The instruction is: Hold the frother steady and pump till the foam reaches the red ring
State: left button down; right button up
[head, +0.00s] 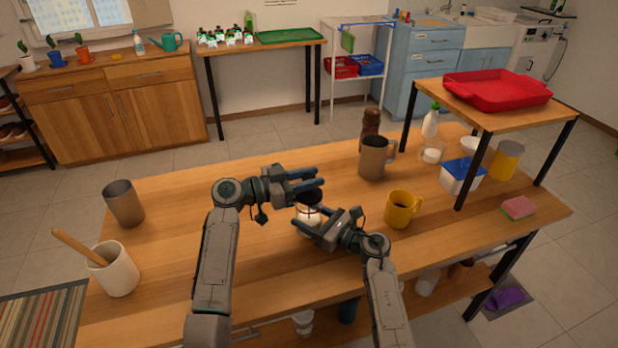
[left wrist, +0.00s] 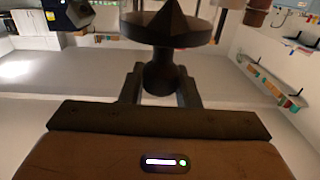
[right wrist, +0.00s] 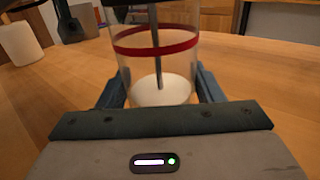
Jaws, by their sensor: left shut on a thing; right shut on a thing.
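The frother (head: 308,214) stands on the wooden table, partly hidden by my grippers. In the right wrist view its clear glass body (right wrist: 125,72) has a red ring (right wrist: 155,49) around it and a dark rod down the middle. White liquid or foam (right wrist: 160,92) lies low in the glass, below the ring. My right gripper (head: 306,226) is shut on the glass body from the side. My left gripper (head: 318,182) is above it, shut on the dark plunger knob (left wrist: 160,72). A dark disc (left wrist: 172,30) shows beyond the knob in the left wrist view.
A yellow mug (head: 402,209) stands right of the frother, and a brown-grey mug (head: 374,158) behind. A cup (head: 124,204) and a white crock (head: 115,272) stand at the left. A raised shelf with a red tray (head: 498,90) is at the right. The table's left middle is clear.

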pick_arm(q)
notch_tip(320, 180, up, 7)
jog(key=shift+f, duration=0.2)
jog(key=c, duration=1.1)
grip_release()
jog(key=v, duration=1.2)
